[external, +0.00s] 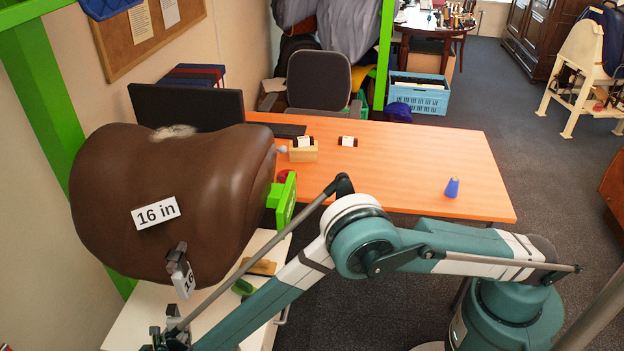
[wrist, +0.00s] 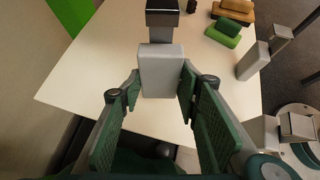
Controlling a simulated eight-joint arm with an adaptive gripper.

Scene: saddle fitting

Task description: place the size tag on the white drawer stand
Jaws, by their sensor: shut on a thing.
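In the wrist view the tag (wrist: 162,72) is a pale block with a dark end, between my two green-padded fingers. My gripper (wrist: 159,88) is shut on it. In the external view my gripper is at the lower left, mostly cut off by the frame's bottom edge. The white drawer stand (external: 128,325) lies beneath, and its pale top (wrist: 90,75) fills much of the wrist view. The tag shows over the stand's top; its height above it is unclear.
A large brown saddle (external: 165,180) with a "16 in" card overhangs the stand. A green brush (wrist: 224,33) and a tan brush (wrist: 234,10) lie on the stand's top. A grey piece (wrist: 252,62) shows at the right. Bare top lies left of the tag.

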